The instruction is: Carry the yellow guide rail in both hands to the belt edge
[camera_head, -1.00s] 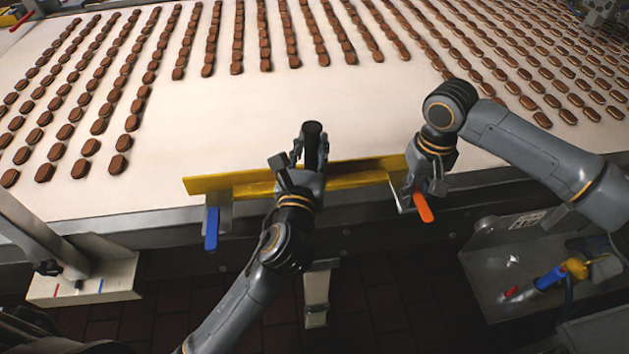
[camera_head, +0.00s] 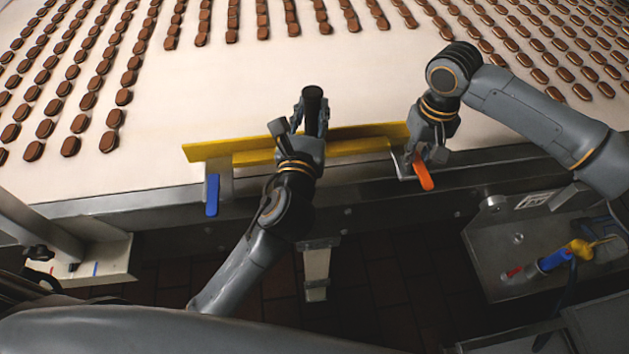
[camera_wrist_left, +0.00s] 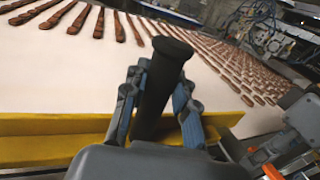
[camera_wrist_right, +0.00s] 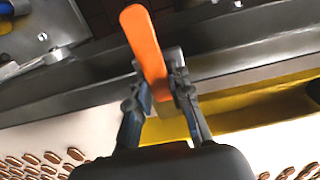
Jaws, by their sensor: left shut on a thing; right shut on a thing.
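The yellow guide rail (camera_head: 215,149) lies along the near edge of the pale belt (camera_head: 290,70). A clamp with a blue lever (camera_head: 212,195) sits near its left end. A clamp with an orange lever (camera_head: 424,172) sits at its right end. My left gripper (camera_head: 311,118) is shut on an upright black cylindrical handle (camera_wrist_left: 161,82) by the rail's middle, and hides part of the rail. Whether the handle is fixed to the rail I cannot tell. My right gripper (camera_wrist_right: 164,105) is shut on the orange-levered clamp; its exact contact is partly hidden.
Rows of brown biscuits (camera_head: 75,122) cover the belt's far and side parts; the belt just behind the rail is bare. A metal box (camera_head: 520,230) with a blue and yellow tool (camera_head: 553,260) is at the right. A pale block (camera_head: 100,258) stands at the lower left.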

